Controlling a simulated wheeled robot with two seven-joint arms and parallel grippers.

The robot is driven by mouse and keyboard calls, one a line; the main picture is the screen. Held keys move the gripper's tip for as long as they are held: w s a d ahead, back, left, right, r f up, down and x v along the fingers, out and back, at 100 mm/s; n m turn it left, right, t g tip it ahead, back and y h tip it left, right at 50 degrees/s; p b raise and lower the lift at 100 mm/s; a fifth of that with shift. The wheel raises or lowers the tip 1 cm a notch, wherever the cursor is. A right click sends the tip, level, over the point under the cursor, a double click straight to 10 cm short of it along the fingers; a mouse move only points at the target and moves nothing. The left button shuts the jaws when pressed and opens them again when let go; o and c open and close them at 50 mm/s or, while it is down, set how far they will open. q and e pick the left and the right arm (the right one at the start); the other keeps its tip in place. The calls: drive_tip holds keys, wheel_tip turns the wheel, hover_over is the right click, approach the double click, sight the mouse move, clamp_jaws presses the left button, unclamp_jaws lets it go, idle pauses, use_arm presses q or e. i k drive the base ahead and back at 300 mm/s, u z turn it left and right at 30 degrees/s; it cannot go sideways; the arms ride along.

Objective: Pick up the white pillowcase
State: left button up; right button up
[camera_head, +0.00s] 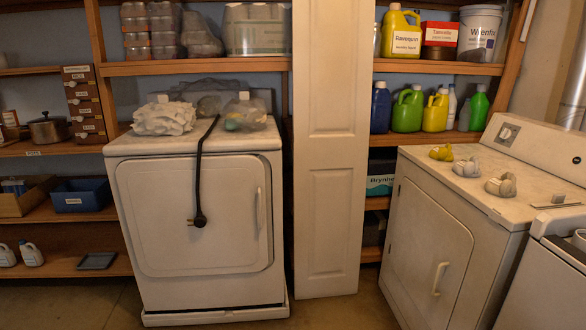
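A crumpled white cloth (164,118), which looks like the pillowcase, lies bunched on the left side of the top of the white machine (194,215) at the middle left. Its front edge lies close to the machine's front edge. Neither of my grippers is in the head view.
A clear bag (243,114) lies to the cloth's right, and a black cord with a plug (200,170) hangs down the machine's front. A white panel door (330,150) stands to the right. A second machine (440,240) bears small items. Bare floor shows in front.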

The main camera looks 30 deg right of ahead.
sight(463, 167)
drive_tip(key=z, duration=0.6)
drive_tip(key=i, duration=2.15)
drive_tip(key=z, duration=1.05)
